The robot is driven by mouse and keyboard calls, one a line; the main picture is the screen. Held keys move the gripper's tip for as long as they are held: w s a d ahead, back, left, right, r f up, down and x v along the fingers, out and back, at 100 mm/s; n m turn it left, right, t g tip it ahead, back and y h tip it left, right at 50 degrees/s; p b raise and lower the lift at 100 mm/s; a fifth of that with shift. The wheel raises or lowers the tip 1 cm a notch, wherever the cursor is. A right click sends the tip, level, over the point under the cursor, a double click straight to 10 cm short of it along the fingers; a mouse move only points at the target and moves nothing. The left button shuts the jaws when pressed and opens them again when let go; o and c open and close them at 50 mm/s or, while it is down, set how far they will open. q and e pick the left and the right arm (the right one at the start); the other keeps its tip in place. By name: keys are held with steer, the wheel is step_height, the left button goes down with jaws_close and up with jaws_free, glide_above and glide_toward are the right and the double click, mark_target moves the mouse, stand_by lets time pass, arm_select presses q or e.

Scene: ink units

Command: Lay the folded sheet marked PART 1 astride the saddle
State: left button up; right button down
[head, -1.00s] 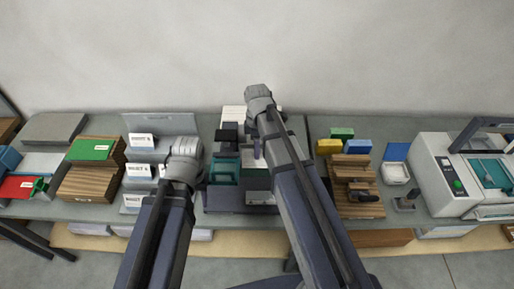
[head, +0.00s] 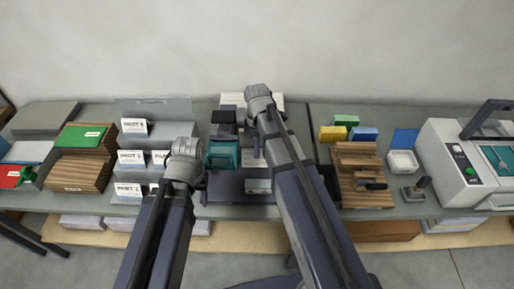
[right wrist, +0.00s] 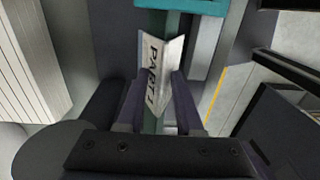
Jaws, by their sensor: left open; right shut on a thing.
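The folded sheet marked PART 1 (right wrist: 160,75) is white with dark lettering. In the right wrist view it stands between the fingers of my right gripper (right wrist: 160,95), which is shut on it. A teal strip (right wrist: 172,24), perhaps the saddle, runs beneath and beyond the sheet; I cannot tell if they touch. In the head view my right gripper (head: 262,97) is over the back of the central dark unit, and its wrist hides the sheet. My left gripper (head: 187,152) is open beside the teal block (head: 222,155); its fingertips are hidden.
A grey rack with marked white cards (head: 131,157) stands left of the unit. Wooden blocks (head: 80,173) lie further left, and a wooden stepped block (head: 360,165) stands at right. A white machine (head: 455,160) is at far right. The wall is behind.

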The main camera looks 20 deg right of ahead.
steer(key=shift+f, duration=0.25)
stand_by(0.3)
steer(key=shift+c, duration=2.4)
jaws_free()
steer(key=shift+r, duration=0.1)
step_height(320, 180, up, 8)
steer(key=p, duration=0.7)
steer(key=shift+p, duration=0.4)
